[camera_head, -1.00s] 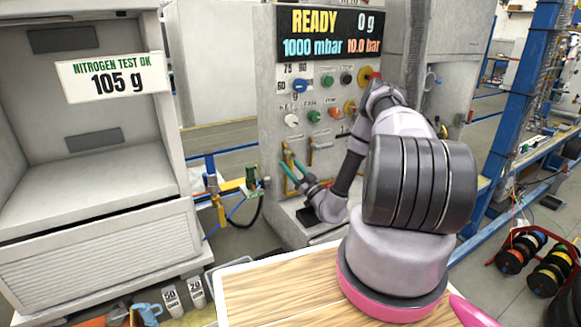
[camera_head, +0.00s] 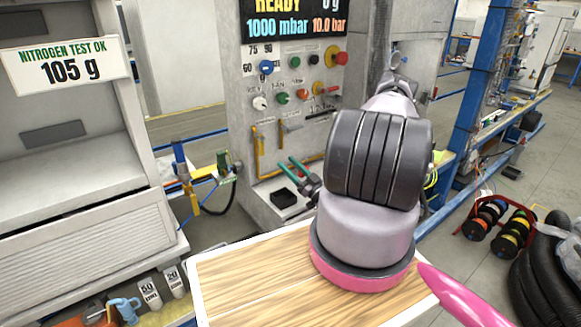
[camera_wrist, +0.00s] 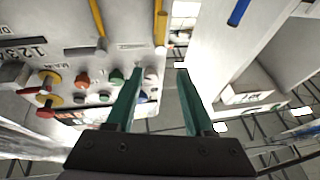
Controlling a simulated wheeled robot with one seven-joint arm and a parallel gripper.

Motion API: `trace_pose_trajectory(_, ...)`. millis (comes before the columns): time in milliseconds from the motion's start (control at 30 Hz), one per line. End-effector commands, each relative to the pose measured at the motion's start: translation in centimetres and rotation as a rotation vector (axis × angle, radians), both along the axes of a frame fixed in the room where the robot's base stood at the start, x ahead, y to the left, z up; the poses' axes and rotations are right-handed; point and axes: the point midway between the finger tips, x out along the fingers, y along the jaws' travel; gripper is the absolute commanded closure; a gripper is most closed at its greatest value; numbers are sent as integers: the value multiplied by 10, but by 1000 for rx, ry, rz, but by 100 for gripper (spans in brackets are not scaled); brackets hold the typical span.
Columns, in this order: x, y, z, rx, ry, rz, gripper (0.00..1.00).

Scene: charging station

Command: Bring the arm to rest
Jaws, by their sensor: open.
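My gripper (camera_head: 291,167) shows in the head view in front of the lower part of the control panel, partly hidden behind my own arm. In the wrist view its two green fingers (camera_wrist: 161,95) stand apart with nothing between them. The charging station panel (camera_head: 240,110) stands behind it, with knobs, buttons and yellow pipes.
A small yellow-green tool (camera_head: 219,168) hangs between cabinet and panel. A blue jug (camera_head: 124,308) and labelled bottles (camera_head: 150,292) sit at lower left. Cable reels (camera_head: 497,225) and a black hose (camera_head: 548,270) lie at right.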

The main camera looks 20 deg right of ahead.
Motion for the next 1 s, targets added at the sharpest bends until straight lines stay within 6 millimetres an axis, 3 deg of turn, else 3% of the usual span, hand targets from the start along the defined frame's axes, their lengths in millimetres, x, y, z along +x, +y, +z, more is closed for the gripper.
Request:
trace_pose_trajectory(633, -2, 1, 7, -28, -17, 13, 47)
trace_pose_trajectory(767, 3, 14, 38, -174, -108, 83, 47)
trace_pose_trajectory(1000, -4, 67, 129, -653, -485, 300, 47)
